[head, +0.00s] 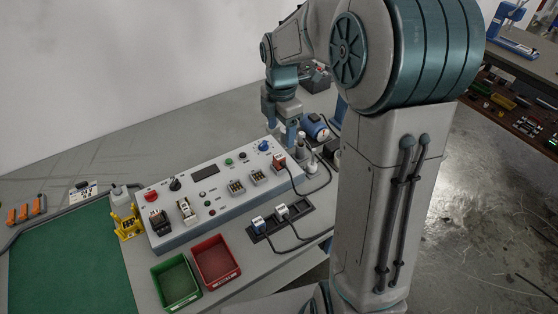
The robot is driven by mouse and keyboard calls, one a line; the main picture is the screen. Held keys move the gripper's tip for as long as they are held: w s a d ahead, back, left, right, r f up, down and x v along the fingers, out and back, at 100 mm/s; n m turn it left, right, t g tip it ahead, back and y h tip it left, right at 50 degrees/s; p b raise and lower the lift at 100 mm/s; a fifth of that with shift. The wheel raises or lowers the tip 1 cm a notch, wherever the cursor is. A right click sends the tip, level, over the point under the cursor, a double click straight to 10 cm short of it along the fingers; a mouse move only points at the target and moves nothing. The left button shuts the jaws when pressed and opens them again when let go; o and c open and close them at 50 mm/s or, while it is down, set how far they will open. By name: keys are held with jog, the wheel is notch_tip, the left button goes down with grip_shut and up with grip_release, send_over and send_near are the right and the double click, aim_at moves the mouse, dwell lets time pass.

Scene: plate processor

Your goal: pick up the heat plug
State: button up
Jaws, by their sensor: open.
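My gripper (281,130), with blue fingers, is open and points down above the back right end of the grey control panel (175,229). A red and white plug (279,162) with a dark cable is at the panel's right end, just below the fingers. No label is readable, so I cannot tell which plug is the heat plug. I see nothing held between the fingers.
A green bin (157,272) and a red bin (238,270) stand at the table's front. A yellow stand (126,224) and a green mat (75,262) are to the left. A blue cylindrical device (315,126) is right of the gripper. Loose cables cross the table's right side.

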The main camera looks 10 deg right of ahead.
send_over(281, 157)
jog(key=f, duration=0.6)
jog(key=shift+s+a+f, duration=0.1)
jog(key=shift+s+f, duration=0.1)
jog(key=shift+s, duration=0.2)
jog(key=shift+w+f+p, duration=0.15)
jog(key=shift+f+p, duration=0.15)
jog(key=shift+f, duration=1.05)
jog(key=shift+w+f+p, duration=0.15)
jog(key=shift+f+p, duration=0.15)
jog(key=shift+f, duration=1)
